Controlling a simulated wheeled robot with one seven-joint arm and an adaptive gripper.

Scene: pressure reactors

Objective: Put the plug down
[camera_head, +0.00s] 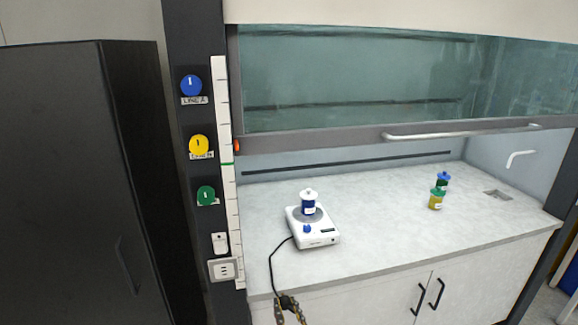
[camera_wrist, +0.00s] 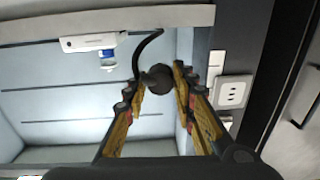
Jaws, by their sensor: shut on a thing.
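My gripper (camera_wrist: 160,84) is shut on the dark round plug (camera_wrist: 158,76), held between its two fingertips in the wrist view. In the head view the plug (camera_head: 287,301) and my gripper (camera_head: 291,312) are at the bottom, in front of the bench's front edge. A black cord (camera_head: 271,262) runs from the plug up to the white hotplate (camera_head: 318,238) on the bench. A wall socket (camera_head: 223,270) is on the post to the left of the plug; the wrist view shows it (camera_wrist: 232,92) to the right of my gripper. The plug is apart from the socket.
A blue vessel with a white lid (camera_head: 308,203) stands on the hotplate. Yellow (camera_head: 435,201) and dark-green (camera_head: 442,182) vessels stand at the right. The bench top (camera_head: 385,225) is clear between them. The glass sash (camera_head: 350,80) is raised. A black cabinet (camera_head: 75,190) is at left.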

